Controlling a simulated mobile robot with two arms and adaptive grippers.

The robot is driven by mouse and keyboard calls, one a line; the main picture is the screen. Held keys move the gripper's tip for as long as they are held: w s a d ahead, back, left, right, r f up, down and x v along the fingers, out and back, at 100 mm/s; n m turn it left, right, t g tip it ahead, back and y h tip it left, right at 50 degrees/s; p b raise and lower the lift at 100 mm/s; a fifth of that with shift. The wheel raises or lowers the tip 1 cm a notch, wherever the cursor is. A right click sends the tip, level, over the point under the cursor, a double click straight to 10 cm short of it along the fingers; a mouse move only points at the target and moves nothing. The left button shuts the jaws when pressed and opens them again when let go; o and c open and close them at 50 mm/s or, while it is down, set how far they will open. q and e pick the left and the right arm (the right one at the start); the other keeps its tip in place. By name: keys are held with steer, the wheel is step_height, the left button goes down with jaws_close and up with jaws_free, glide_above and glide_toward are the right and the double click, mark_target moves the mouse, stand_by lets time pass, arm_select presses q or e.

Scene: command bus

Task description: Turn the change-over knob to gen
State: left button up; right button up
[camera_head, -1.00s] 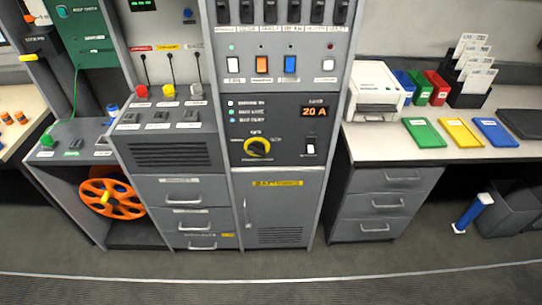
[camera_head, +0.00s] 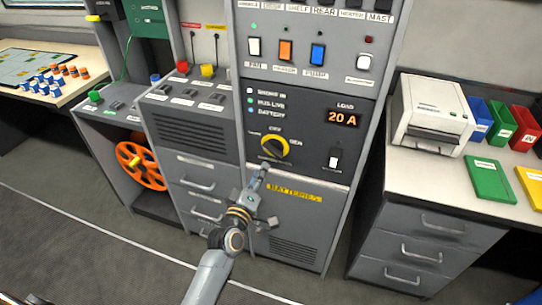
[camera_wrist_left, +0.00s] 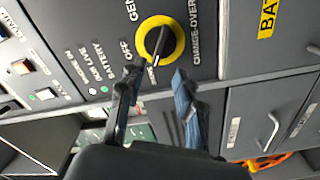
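The change-over knob (camera_head: 273,147) is a yellow disc with a black handle, on the dark panel of the grey cabinet. It also shows in the left wrist view (camera_wrist_left: 160,40), where a white mark shows on the handle's lower end, away from the GEN label (camera_wrist_left: 132,9). In the head view the GEN label (camera_head: 296,142) is right of the knob. My left gripper (camera_head: 263,172) is just below the knob. In the left wrist view its fingers (camera_wrist_left: 157,78) are apart with nothing between them, close to the knob but not around it. My right gripper is not in view.
A black-and-white rocker switch (camera_head: 334,158) and the load display (camera_head: 342,117) are right of the knob. Coloured switches (camera_head: 286,51) are above it. The batteries door (camera_head: 295,225) is below. A printer (camera_head: 432,117) stands on the right counter.

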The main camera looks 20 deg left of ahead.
mark_target(272, 153)
arm_select(q)
steer(key=w, duration=0.7)
steer(key=shift+w+d+f, duration=0.1)
steer(key=shift+w+d, duration=0.1)
steer(key=shift+w, duration=0.55)
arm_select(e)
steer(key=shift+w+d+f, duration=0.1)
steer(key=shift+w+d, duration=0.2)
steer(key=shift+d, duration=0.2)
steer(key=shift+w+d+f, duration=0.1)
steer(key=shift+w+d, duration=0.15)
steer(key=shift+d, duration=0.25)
arm_select(q)
steer(key=c, duration=0.7)
jaws_close()
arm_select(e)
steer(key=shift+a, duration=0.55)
